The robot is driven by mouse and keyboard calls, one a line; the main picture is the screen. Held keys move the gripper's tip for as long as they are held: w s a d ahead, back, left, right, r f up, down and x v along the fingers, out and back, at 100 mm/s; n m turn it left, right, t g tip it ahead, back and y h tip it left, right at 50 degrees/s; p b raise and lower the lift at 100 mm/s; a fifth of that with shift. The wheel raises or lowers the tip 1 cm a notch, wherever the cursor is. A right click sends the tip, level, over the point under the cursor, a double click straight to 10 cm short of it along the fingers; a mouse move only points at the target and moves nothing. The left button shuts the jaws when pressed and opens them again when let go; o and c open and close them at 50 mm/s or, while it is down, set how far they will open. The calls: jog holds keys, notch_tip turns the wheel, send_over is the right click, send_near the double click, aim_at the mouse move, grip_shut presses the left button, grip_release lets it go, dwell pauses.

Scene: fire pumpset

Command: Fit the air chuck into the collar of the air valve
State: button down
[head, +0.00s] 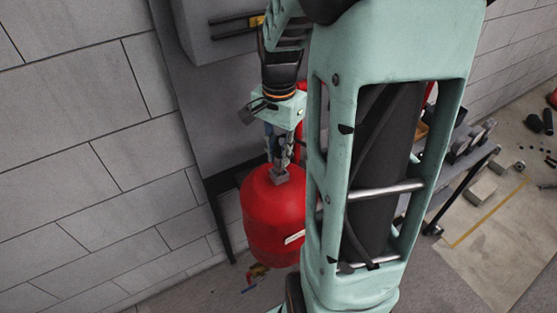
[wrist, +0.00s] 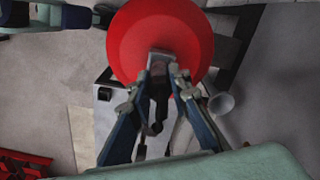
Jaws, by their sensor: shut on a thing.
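My gripper (head: 281,162) points down over the top of a red tank (head: 262,222). It is shut on a small dark piece, which I take to be the air chuck (wrist: 157,76); the fingers hide much of it. A small grey block (head: 280,177) shows just below the fingertips against the tank top. In the wrist view the fingertips (wrist: 163,78) close in front of the red tank (wrist: 122,42), with the grey block (wrist: 160,54) just beyond them. I cannot tell the valve's collar apart, or whether the chuck touches it.
A grey block wall (head: 90,150) stands to the left. A grey cabinet (head: 207,28) is behind my gripper. A pale cone (wrist: 221,103) shows beside the tank.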

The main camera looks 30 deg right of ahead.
aim_at(279, 163)
notch_tip(279, 163, down, 2)
jog(key=shift+w+f+b, duration=0.1)
jog(key=shift+b, duration=0.35)
jog(key=shift+s+f+b, duration=0.3)
jog(key=shift+f, duration=0.15)
jog(key=c, duration=2.1)
grip_release()
jog(key=shift+o, duration=1.4)
jog(key=shift+w, duration=0.15)
jog(key=shift+r, duration=0.1)
notch_tip(279, 163, up, 12)
jog(key=shift+r, duration=0.1)
jog(key=shift+w, duration=0.1)
